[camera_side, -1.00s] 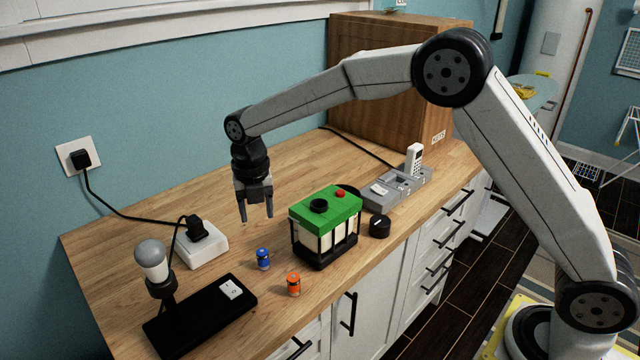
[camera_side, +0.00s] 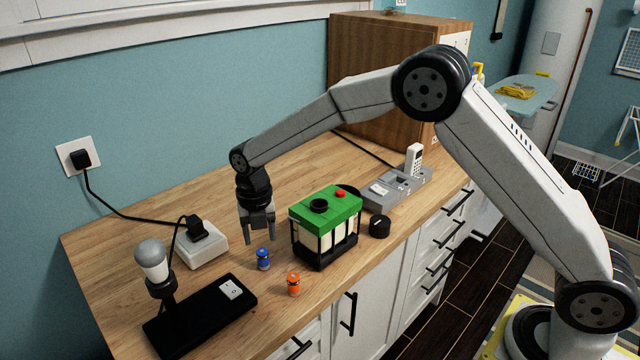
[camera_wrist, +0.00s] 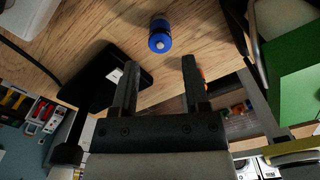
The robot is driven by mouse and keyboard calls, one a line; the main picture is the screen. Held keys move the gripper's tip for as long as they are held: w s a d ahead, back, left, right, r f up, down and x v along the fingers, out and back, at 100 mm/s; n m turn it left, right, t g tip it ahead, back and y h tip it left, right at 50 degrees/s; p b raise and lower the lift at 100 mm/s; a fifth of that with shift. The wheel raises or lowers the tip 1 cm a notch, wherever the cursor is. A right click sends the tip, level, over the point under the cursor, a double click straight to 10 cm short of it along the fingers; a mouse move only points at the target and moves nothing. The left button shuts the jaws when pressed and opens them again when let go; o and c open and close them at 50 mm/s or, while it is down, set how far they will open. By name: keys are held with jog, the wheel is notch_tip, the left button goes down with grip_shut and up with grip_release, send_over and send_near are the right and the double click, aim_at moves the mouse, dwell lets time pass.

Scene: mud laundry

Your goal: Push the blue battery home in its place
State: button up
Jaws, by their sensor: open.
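The blue battery (camera_side: 263,259) stands upright on the wooden counter, between the power strip and the green-topped box. It also shows in the wrist view (camera_wrist: 160,37), beyond my fingertips. My gripper (camera_side: 260,238) is open and empty, pointing down just above and behind the battery, apart from it. In the wrist view my two fingers (camera_wrist: 160,75) are spread apart with nothing between them. A grey charger-like tray (camera_side: 397,190) with a white handset (camera_side: 414,158) stands at the back right. I cannot tell which place is the battery's.
An orange battery (camera_side: 294,284) stands near the counter's front edge. The green-topped box (camera_side: 326,225) is close on the right, with a black knob (camera_side: 379,226) beside it. A lamp on a black base (camera_side: 202,318) and a white power strip (camera_side: 201,246) stand left. Open counter lies behind.

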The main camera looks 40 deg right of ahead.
aim_at(262, 251)
jog(key=shift+f, duration=2.2)
grip_shut()
jog(key=shift+r, duration=0.2)
jog(key=shift+r, duration=2.8)
